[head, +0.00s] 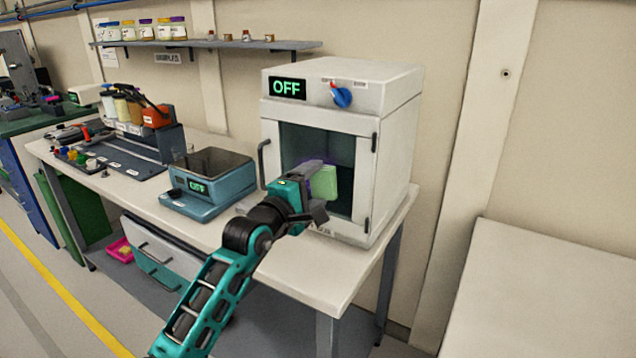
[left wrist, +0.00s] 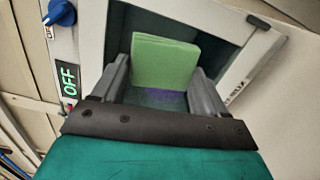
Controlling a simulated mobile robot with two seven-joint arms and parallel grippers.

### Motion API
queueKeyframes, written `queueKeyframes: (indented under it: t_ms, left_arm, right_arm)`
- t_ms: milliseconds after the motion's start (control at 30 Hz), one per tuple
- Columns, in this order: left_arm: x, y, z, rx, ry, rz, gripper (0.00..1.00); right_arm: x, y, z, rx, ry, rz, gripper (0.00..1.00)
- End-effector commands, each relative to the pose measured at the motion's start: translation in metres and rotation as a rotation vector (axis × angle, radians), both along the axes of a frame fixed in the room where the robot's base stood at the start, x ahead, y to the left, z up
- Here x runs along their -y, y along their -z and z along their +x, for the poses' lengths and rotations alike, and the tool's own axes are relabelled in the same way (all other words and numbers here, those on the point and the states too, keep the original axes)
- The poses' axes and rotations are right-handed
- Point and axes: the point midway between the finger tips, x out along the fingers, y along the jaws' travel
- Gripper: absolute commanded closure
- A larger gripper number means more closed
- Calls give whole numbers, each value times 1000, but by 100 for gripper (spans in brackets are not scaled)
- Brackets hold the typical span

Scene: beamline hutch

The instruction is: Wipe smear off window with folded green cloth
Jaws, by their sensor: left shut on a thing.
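The folded green cloth (head: 323,183) is held up in front of the window (head: 342,156) of a white cabinet. My left gripper (head: 312,190) is shut on the cloth. In the left wrist view the cloth (left wrist: 165,62) stands between the two fingers, close to the dark window (left wrist: 205,28); I cannot tell whether it touches the glass. A purple smear (head: 310,166) shows on the window beside and above the cloth, partly hidden by it. Purple also shows below the cloth in the left wrist view. My right gripper is in neither view.
The cabinet (head: 397,150) has an OFF display, a blue knob (head: 341,96) and a door handle (head: 263,163). A teal scale (head: 208,183) stands to its left on the bench (head: 300,270). Trays and bottles stand farther left. A shelf (head: 215,44) with jars hangs above.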

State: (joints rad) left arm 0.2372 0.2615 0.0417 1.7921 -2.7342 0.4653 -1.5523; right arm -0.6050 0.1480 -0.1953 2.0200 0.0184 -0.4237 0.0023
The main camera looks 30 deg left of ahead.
Motion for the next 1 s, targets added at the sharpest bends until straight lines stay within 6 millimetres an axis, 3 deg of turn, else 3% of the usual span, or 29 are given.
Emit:
queueKeyframes:
  t_ms: [267,633,1000]
  left_arm:
    - [0,0,-1,0,0,0,55]
    - [-2,0,-29,-1,0,0,55]
    - [-3,0,-30,0,0,0,55]
  right_arm:
    - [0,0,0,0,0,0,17]
    - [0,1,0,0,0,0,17]
    - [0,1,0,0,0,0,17]
